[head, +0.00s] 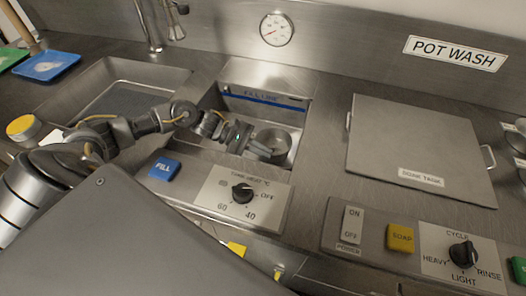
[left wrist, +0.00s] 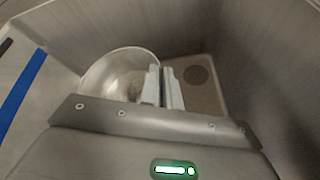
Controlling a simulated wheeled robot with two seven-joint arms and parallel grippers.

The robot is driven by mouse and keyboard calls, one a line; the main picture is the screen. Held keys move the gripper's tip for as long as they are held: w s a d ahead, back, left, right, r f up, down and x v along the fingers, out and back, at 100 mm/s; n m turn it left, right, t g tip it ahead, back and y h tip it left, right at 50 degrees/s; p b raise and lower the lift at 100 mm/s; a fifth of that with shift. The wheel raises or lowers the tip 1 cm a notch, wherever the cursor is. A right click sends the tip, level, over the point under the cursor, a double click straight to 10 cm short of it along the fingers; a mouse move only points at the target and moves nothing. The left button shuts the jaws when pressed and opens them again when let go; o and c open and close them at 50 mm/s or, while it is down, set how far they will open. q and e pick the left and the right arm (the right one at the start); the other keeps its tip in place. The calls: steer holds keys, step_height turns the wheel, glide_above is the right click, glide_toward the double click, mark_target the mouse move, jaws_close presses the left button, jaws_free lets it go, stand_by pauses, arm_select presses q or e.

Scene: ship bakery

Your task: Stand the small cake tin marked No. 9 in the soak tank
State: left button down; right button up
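A small round metal cake tin (head: 272,138) is down in the open soak tank (head: 237,72), toward its right side. In the left wrist view the tin (left wrist: 110,72) shows its open mouth and round wall. I cannot read a number on it. My left gripper (head: 262,148) reaches into the tank from the left. In the left wrist view its two fingers (left wrist: 166,86) are close together at the tin's right wall, one inside and one outside, and look shut on it. I cannot tell whether the tin touches the tank floor. My right gripper is not in view.
A square metal lid (head: 415,130) labelled soak tank lies right of the opening. A sink (head: 120,85) with a tap is at the left. A blue fill button (head: 164,168) and a heat dial (head: 242,193) are in front. A yellow-topped tin (head: 22,128) stands far left.

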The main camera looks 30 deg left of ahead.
arm_select(q)
steer(key=c, duration=1.6)
jaws_free()
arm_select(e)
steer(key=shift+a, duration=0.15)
